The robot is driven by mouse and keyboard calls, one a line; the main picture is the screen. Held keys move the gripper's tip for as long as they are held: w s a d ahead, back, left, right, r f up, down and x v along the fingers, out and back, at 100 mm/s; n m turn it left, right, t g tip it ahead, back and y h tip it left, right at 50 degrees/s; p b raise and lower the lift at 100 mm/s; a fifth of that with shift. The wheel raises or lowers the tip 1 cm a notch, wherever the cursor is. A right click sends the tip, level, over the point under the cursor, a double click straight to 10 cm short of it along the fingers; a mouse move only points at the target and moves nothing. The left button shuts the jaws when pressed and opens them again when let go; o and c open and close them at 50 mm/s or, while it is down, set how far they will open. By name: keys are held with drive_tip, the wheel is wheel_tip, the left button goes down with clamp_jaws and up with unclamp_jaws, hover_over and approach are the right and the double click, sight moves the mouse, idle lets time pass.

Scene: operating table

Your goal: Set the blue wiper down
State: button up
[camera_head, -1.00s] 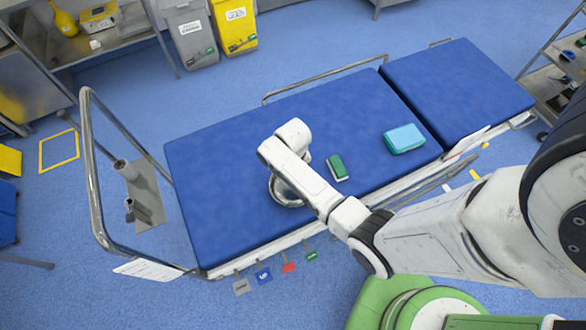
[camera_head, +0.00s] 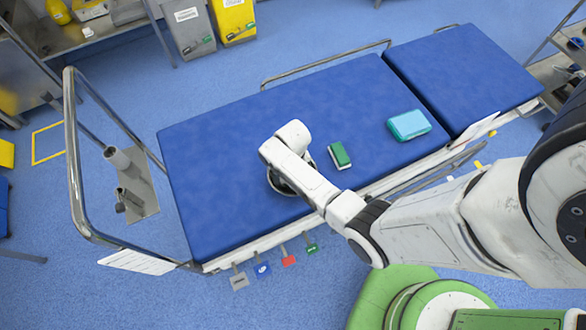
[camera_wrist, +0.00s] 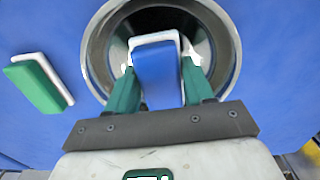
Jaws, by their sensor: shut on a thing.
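The blue wiper (camera_wrist: 157,77), a blue block with a white layer along its far edge, is between the green fingers of my gripper (camera_wrist: 160,82) in the wrist view. My gripper is shut on it, above or inside the mouth of a round metal bowl (camera_wrist: 91,60); its height over the bowl is unclear. In the head view my arm hides the wiper, the fingers and most of the bowl (camera_head: 274,183), which stands on the blue operating table (camera_head: 210,160).
A green and white wiper (camera_head: 339,155) lies right of the bowl; it shows at left in the wrist view (camera_wrist: 38,84). A teal box (camera_head: 408,124) lies farther right. The table's left part is clear. A metal rail (camera_head: 73,150) stands off its left end.

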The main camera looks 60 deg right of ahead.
drive_tip(key=o, duration=1.2)
wheel_tip(320, 180, up, 5)
drive_tip(key=p, duration=0.5)
drive_tip(key=shift+r, duration=0.1)
drive_tip(key=shift+r+p, duration=0.55)
drive_tip(key=shift+r, duration=0.4)
